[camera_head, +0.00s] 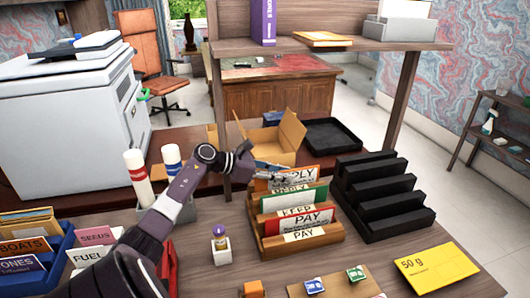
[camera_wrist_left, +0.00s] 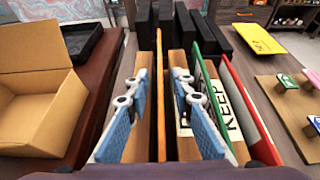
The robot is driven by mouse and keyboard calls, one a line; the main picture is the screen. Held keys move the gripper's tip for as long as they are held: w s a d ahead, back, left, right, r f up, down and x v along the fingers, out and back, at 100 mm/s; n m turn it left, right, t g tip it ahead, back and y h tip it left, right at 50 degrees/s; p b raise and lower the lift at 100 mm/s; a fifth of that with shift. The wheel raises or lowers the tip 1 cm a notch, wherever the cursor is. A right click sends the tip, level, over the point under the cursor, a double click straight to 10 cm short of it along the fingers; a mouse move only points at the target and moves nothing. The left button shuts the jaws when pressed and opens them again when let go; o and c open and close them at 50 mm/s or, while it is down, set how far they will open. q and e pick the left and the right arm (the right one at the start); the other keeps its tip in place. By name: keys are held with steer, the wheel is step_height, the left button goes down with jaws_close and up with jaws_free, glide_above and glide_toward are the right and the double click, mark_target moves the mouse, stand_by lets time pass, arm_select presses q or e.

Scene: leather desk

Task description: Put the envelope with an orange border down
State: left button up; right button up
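The envelope with an orange border (camera_head: 296,178) stands upright in the rear slot of the wooden sorter (camera_head: 273,243), behind a green-edged envelope (camera_head: 292,200) and a red-edged one (camera_head: 300,220). My left gripper (camera_head: 270,175) is at the left end of the orange-bordered envelope. In the left wrist view, the envelope (camera_wrist_left: 161,95) shows edge-on between the two blue finger pads of the left gripper (camera_wrist_left: 161,80). A gap shows on both sides of it, so the gripper is open around it. My right gripper is not in view.
An open cardboard box (camera_head: 282,137) and a black tray (camera_head: 331,135) lie behind the sorter. An empty black stepped rack (camera_head: 384,200) stands to the right. A yellow 50 g parcel (camera_head: 436,269) lies at front right. A shelf (camera_head: 345,45) spans above the back.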

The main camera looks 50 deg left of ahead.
arm_select(q)
steer(key=b+v, duration=0.2)
steer(key=v, duration=0.9)
steer(key=shift+r, duration=0.1)
